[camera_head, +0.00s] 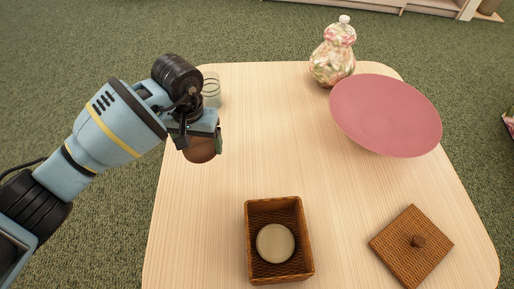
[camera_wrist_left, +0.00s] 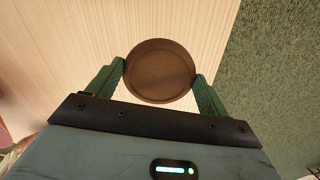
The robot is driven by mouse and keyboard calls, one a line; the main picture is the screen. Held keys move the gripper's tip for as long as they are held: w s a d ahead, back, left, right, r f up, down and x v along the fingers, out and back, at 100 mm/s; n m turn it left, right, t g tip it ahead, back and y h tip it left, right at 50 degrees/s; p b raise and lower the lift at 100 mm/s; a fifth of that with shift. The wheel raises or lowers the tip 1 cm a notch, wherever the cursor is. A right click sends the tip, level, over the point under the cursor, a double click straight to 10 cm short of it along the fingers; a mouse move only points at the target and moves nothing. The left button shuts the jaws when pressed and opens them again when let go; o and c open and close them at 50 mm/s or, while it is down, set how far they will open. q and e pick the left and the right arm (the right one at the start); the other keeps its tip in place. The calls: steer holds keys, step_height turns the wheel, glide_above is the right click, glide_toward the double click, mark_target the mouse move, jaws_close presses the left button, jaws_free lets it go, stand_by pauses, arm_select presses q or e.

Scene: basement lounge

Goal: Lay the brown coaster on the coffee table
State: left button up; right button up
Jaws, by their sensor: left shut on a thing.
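The brown coaster (camera_wrist_left: 160,72) is a round, shallow disc with a raised rim, held between the two green fingers of my left gripper (camera_wrist_left: 161,80) in the left wrist view. In the head view the left gripper (camera_head: 199,140) is over the left side of the coffee table, and the coaster (camera_head: 201,151) shows partly beneath it. The gripper hides part of the coaster. The coffee table (camera_head: 230,180) has a pale wood top with rounded corners. I cannot tell the exact gap between coaster and table. My right gripper is not in view.
A wicker basket (camera_head: 250,240) holds a round beige disc (camera_head: 275,243). Its wicker lid (camera_head: 400,255) lies at the front right. A pink bowl (camera_head: 385,115), a floral jar (camera_head: 332,60) and a clear glass (camera_head: 211,90) stand farther back. The table's centre is clear.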

arm_select(q)
steer(key=b, duration=0.2)
glide_above(207, 171)
step_height(207, 171, down, 5)
steer(key=shift+d+f, duration=0.1)
steer(key=shift+s+f+b, duration=0.1)
steer(key=shift+f+b, duration=0.5)
steer(key=shift+f, duration=1.9)
steer(key=shift+r, duration=0.1)
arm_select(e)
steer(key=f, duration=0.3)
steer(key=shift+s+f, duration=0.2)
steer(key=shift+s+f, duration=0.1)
